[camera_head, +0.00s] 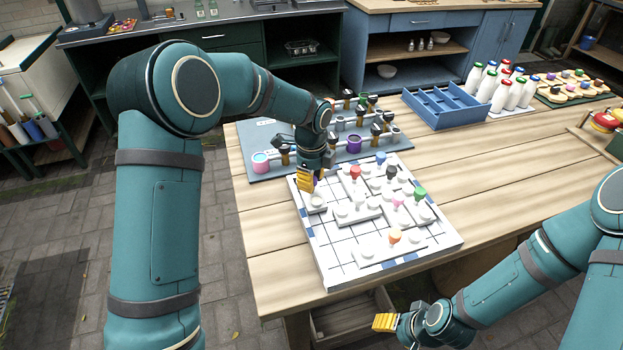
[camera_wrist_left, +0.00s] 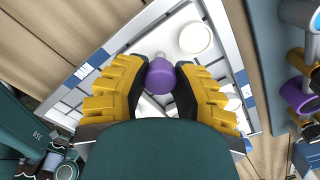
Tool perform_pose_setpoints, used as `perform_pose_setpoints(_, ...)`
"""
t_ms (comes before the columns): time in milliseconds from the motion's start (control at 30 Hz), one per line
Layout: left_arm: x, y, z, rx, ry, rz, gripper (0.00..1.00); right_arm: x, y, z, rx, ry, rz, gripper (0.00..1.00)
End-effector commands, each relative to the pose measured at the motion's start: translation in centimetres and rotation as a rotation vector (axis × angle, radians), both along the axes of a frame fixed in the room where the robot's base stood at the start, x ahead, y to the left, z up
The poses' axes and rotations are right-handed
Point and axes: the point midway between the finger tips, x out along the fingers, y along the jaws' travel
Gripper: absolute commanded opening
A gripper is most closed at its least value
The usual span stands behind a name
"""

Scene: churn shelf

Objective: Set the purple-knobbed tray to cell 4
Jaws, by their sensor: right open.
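The purple-knobbed tray (camera_head: 316,201) is on the white gridded board (camera_head: 327,270) at its left back corner. My left gripper (camera_head: 306,181) is directly over it and hides most of the knob in the head view. In the left wrist view the purple knob (camera_wrist_left: 160,77) sits between the yellow fingertips of my left gripper (camera_wrist_left: 161,72), which look closed against it. A white round piece (camera_wrist_left: 195,38) of the tray shows just past the knob. My right gripper (camera_head: 386,322) is open and empty, low in front of the table. Cell numbers cannot be read.
Other white trays with red (camera_head: 355,172), orange (camera_head: 394,236), pink (camera_head: 397,199) and green (camera_head: 420,193) knobs crowd the board's middle and right. Bare grid shows at its front left. A blue-grey mat (camera_head: 251,150) with jars lies behind; a blue crate (camera_head: 447,108) stands back right.

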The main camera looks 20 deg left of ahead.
Motion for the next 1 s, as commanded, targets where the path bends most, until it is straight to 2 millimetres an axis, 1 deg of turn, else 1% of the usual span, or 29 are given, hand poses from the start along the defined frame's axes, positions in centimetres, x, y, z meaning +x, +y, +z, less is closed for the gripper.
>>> perform_pose_setpoints(233, -0.4, -0.3, 0.0, 0.000, 0.000, -0.001, 0.00, 0.0, 0.0, 0.0, 0.000, 0.000, 0.000, 0.61)
perform_pose_setpoints(367, -1.8, -1.2, 0.0, 0.000, 0.001, -0.004, 0.00, 0.0, 0.0, -0.2, 0.000, 0.000, 0.000, 0.61)
perform_pose_setpoints(467, -3.7, -2.4, 0.0, 0.000, 0.002, -0.004, 0.00, 0.0, 0.0, -0.3, 0.000, -0.001, 0.000, 0.61)
perform_pose_setpoints(700, -9.0, -6.1, -0.1, 0.000, 0.002, -0.007, 0.00, 0.1, 0.0, -0.8, 0.000, -0.003, 0.000, 0.61)
perform_pose_setpoints(800, -11.0, -7.4, -0.1, 0.001, 0.002, -0.006, 0.00, 0.2, 0.0, -1.0, -0.001, -0.004, 0.000, 0.61)
perform_pose_setpoints(900, -12.7, -8.5, -0.1, 0.000, 0.002, -0.005, 0.00, 0.2, 0.0, -1.2, -0.001, -0.005, -0.001, 0.61)
perform_pose_setpoints(1000, -13.9, -9.3, -0.1, 0.000, 0.002, -0.004, 0.00, 0.2, 0.0, -1.3, -0.001, -0.006, -0.001, 0.61)
